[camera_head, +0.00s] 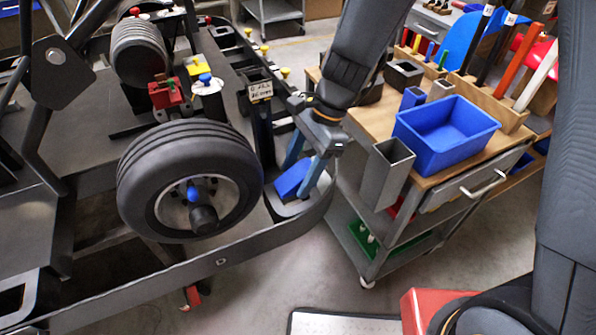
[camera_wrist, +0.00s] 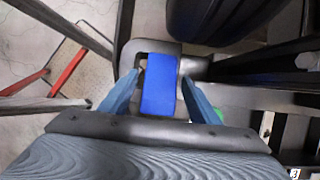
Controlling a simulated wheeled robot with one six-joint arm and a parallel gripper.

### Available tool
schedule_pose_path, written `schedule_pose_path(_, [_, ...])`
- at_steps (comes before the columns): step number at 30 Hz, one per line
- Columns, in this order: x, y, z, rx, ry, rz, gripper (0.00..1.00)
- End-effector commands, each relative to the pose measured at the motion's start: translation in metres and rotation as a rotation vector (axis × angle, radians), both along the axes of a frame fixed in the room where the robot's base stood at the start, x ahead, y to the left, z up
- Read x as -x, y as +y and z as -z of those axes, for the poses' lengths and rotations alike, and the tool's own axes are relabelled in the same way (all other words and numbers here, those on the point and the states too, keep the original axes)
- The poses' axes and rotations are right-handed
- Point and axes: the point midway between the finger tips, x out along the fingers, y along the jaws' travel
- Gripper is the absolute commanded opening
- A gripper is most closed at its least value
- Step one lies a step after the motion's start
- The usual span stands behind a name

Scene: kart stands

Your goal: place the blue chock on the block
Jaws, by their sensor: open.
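The blue chock (camera_head: 291,181) sits on a dark, rounded support (camera_head: 288,209) at the kart's side, just right of the front wheel. In the wrist view the blue chock (camera_wrist: 160,85) lies in the middle, over the dark support (camera_wrist: 133,58). I cannot tell for sure whether this support is the block. My gripper (camera_head: 306,170) is open and points down at the chock. In the wrist view its blue-grey fingers (camera_wrist: 160,88) stand on either side of the chock, with a gap visible at each side. The chock's underside is hidden.
The kart's wheel (camera_head: 190,180) stands close left of my gripper. A wooden-topped cart (camera_head: 410,122) on the right carries a blue bin (camera_head: 445,135), a grey square tube (camera_head: 388,175) and tool holders. A low frame bar (camera_head: 150,288) runs along the front. Floor shows between kart and cart.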

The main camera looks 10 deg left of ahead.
Motion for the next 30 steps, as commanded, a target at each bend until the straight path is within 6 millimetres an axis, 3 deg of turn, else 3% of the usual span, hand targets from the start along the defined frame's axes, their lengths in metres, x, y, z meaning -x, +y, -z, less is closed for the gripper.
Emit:
schedule_pose_path(5, [-0.004,-0.004,-0.015,-0.002,-0.004,0.000,0.56])
schedule_pose_path(19, [-0.021,-0.033,-0.096,-0.001,-0.004,0.000,0.56])
schedule_pose_path(24, [-0.024,-0.038,-0.110,-0.001,-0.003,0.001,0.56])
schedule_pose_path(30, [-0.024,-0.041,-0.113,0.001,-0.002,-0.003,0.56])
